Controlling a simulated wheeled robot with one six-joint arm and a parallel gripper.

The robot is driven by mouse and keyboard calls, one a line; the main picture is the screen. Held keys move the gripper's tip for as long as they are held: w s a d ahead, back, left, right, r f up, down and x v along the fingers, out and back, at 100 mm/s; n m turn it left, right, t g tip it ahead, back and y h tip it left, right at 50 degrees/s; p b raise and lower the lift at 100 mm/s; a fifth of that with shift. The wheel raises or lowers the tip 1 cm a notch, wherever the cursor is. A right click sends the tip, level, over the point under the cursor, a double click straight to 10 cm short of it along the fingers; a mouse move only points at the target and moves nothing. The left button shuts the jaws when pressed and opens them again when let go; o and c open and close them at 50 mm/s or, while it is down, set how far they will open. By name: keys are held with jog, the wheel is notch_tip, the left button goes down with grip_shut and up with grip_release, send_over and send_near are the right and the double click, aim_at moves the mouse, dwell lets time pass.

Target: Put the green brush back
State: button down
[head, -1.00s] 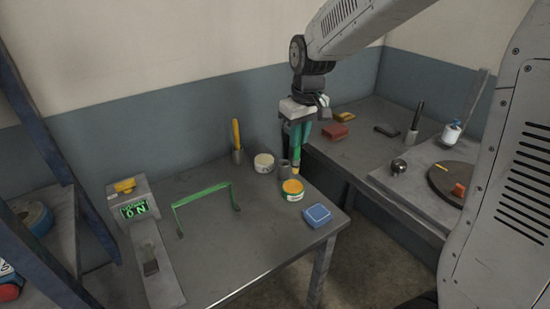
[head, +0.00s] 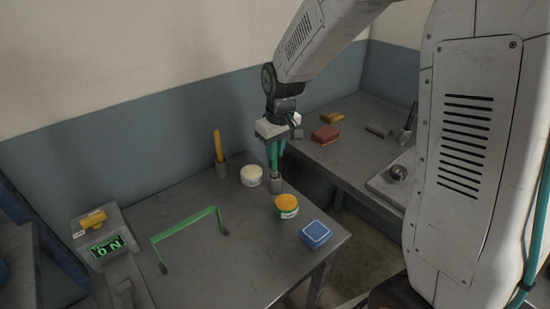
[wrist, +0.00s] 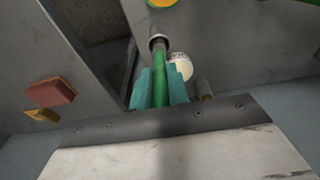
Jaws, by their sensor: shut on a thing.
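The green brush (head: 273,157) is upright, gripped between the teal fingers of my gripper (head: 277,149). Its lower end is hidden inside a small grey cup (head: 275,185) near the table's right edge. In the wrist view, the green brush (wrist: 160,72) runs down between the fingers (wrist: 162,88) into the mouth of the grey cup (wrist: 157,42). I cannot tell how deep it sits or whether it touches the bottom.
A white tub (head: 251,176), a second cup with a yellow-handled tool (head: 218,148), an orange-lidded tub (head: 287,206) and a blue box (head: 315,234) stand close by. A second table (head: 350,150) is behind right.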

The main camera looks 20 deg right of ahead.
jog(key=shift+f, duration=1.45)
jog(key=c, duration=1.3)
grip_release()
jog(key=shift+c, duration=0.2)
notch_tip(320, 180, up, 12)
jog(key=s, duration=0.2)
jog(key=s+d+r+m, duration=0.1)
jog(key=s+r, duration=0.1)
jog(key=s, duration=1.2)
jog(key=s+d+r+m, duration=0.2)
jog(key=s, duration=1.2)
jog(key=shift+r+m, duration=0.3)
jog(key=shift+r, duration=0.1)
jog(key=shift+w, duration=0.1)
